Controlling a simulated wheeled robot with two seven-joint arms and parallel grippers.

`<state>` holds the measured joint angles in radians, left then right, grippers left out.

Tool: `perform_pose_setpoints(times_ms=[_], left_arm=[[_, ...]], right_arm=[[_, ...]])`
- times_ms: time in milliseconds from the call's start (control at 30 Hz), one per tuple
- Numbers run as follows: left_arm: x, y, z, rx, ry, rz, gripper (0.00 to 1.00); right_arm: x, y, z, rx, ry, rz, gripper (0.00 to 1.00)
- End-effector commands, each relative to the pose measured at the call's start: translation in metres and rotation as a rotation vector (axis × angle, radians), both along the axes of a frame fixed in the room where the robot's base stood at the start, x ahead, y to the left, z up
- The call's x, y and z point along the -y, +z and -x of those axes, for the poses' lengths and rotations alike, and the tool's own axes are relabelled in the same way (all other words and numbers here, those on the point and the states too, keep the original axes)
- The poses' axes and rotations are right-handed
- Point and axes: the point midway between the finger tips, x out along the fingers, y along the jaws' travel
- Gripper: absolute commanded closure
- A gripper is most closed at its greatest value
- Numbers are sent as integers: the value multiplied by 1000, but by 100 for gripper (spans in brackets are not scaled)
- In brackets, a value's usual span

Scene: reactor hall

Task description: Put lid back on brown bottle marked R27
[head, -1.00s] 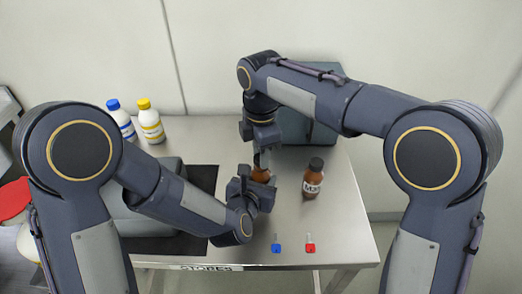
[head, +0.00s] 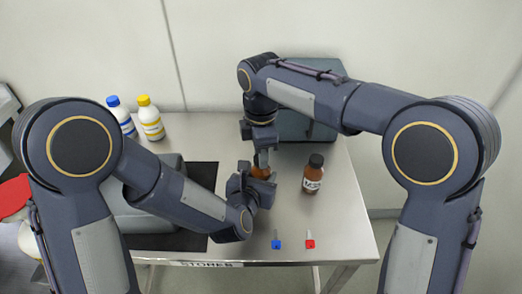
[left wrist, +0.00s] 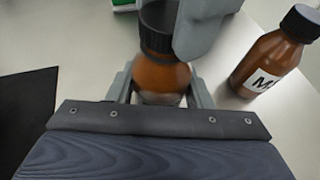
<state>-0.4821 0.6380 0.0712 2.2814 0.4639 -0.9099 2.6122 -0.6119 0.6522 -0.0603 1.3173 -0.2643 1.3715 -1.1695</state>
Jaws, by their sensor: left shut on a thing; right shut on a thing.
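A brown bottle (head: 261,171) stands upright on the steel table, mostly hidden by my grippers. In the left wrist view the bottle (left wrist: 160,80) has a black lid (left wrist: 156,38) at its neck; whether it is fully seated cannot be told. No marking shows on this bottle. My left gripper (head: 256,186) is shut on the bottle's body from the near side. My right gripper (head: 262,157) points down from above and is shut on the lid; one of its grey fingers shows beside the lid in the left wrist view.
A second brown bottle (head: 313,174), black-capped and with a label beginning with M, stands close on the right. Blue (head: 277,240) and red (head: 310,240) small items lie in front. White bottles with blue (head: 120,116) and yellow (head: 150,118) caps stand back left. A grey case (head: 308,130) is behind.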

Motion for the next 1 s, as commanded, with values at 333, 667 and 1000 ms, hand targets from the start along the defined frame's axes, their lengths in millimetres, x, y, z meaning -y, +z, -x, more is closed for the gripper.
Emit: perform_pose_setpoints(times_ms=[333, 667, 1000], left_arm=[[0, 0, 0, 0, 0, 0, 100], [0, 0, 0, 0, 0, 0, 100], [0, 0, 0, -1, 0, 0, 100]], right_arm=[[-1, 0, 1, 2, -909, 1, 90], [-1, -1, 1, 2, -1826, 0, 90], [-2, -1, 0, 3, -2789, -1, 90]])
